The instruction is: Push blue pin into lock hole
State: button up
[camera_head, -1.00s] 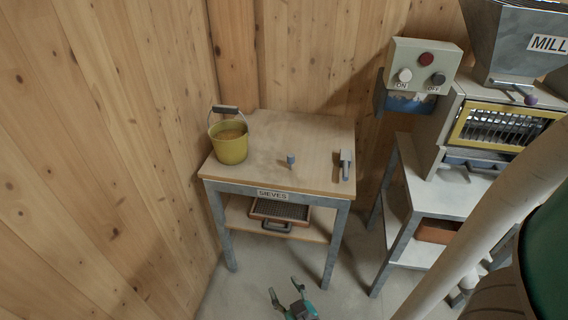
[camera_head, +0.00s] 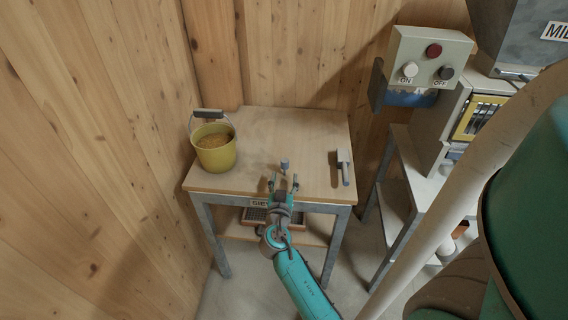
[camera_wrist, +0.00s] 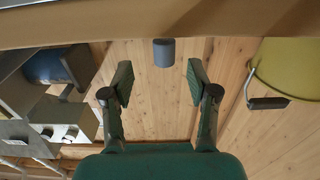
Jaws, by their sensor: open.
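The small blue-grey pin (camera_head: 284,165) stands upright on the wooden top of the sieves table, near its front edge. In the wrist view, which looks upside down, the pin (camera_wrist: 164,52) shows at the top middle, between the directions of the two fingertips and beyond them. My gripper (camera_head: 283,181) is open and empty at the front edge of the table, just short of the pin. Its spread fingers also show in the wrist view (camera_wrist: 160,76). I cannot make out a lock hole; the mill with its yellow-framed guard (camera_head: 478,118) is partly hidden at right.
A yellow bucket of grain (camera_head: 214,152) stands at the table's left. A grey scoop-like tool (camera_head: 344,166) lies at right. A sieve (camera_head: 254,215) sits on the shelf below. An ON/OFF box (camera_head: 427,65) is behind right. A pale pole (camera_head: 462,180) crosses the right side.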

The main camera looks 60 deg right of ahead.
aim_at(284, 167)
jog(key=shift+w+r+x, duration=0.1)
jog(key=shift+x, duration=1.7)
jog(key=shift+w+r+x, duration=0.1)
jog(key=shift+w+x, duration=0.05)
jog(key=shift+x, duration=1.6)
jog(key=shift+a, duration=0.1)
grip_shut()
